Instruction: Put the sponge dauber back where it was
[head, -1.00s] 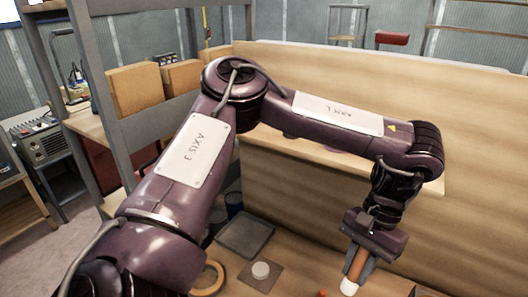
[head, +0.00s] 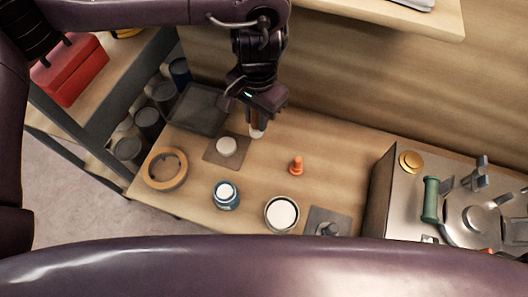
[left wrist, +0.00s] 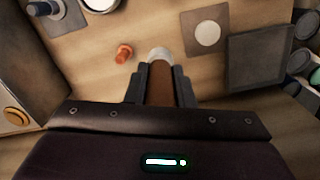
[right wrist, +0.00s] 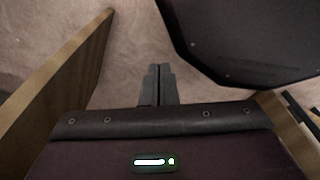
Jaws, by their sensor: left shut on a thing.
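The sponge dauber has a brown handle (left wrist: 160,88) and a pale, rounded tip (head: 257,133). My left gripper (head: 261,112) is shut on its handle, and the tip points down toward the bench. In the head view it is just right of a square brown mat (head: 211,158) bearing a white disc (head: 227,146). In the left wrist view the tip is left of that mat (left wrist: 189,46); its height above the bench is hard to tell. My right gripper (right wrist: 158,72) shows only in the right wrist view, fingers together and empty, above the floor.
Around the dauber on the bench are an orange plug (head: 296,166), a blue jar (head: 226,196), a white-topped tin (head: 281,214), a tape ring (head: 165,169) and a dark tray (head: 187,118). A metal unit (head: 400,192) stands right. Bare wood lies right of the plug.

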